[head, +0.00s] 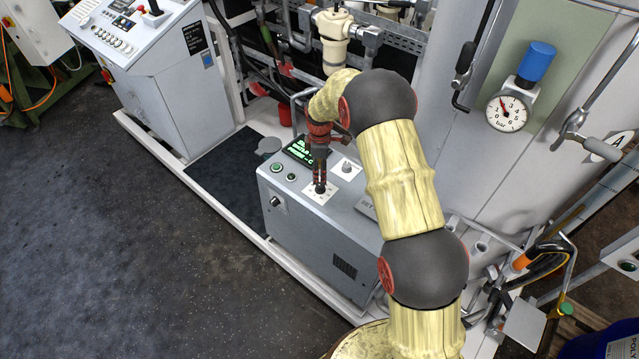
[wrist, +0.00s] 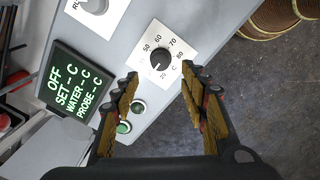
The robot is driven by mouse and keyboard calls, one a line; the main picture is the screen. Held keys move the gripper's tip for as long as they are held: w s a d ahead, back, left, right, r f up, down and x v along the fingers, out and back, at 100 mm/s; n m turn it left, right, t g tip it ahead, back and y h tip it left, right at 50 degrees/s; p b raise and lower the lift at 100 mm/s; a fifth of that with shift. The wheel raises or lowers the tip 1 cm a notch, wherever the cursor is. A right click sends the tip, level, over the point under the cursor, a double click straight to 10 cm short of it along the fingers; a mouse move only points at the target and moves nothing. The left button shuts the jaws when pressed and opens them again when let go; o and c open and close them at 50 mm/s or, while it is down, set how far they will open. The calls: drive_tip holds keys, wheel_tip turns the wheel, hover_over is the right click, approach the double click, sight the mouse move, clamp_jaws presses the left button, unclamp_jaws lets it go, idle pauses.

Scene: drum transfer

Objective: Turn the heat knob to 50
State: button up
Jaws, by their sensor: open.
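The heat knob (wrist: 160,64) is a small black round knob on a white square dial plate (wrist: 186,38) with numbers, 50 to 80 among them, in the wrist view. Which number its pointer marks is too small to tell. My gripper (wrist: 160,75) is open, its two fingers apart with the knob showing between and just beyond their tips. Contact with the knob cannot be told. In the head view my gripper (head: 320,184) points down at the dial plate on top of the grey control box (head: 310,240) and hides most of the knob.
A black display (wrist: 76,87) reads OFF, SET, WATER and PROBE with dashes. Two green buttons (wrist: 131,117) sit near the left finger. Another knob (head: 346,166) on a white plate is close by. Dark floor lies open at left.

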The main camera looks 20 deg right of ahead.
sight(320, 186)
wheel_tip(320, 186, down, 8)
drive_tip(key=shift+w+r, duration=0.1)
drive_tip(key=shift+r, duration=0.15)
clamp_jaws()
idle(0.6)
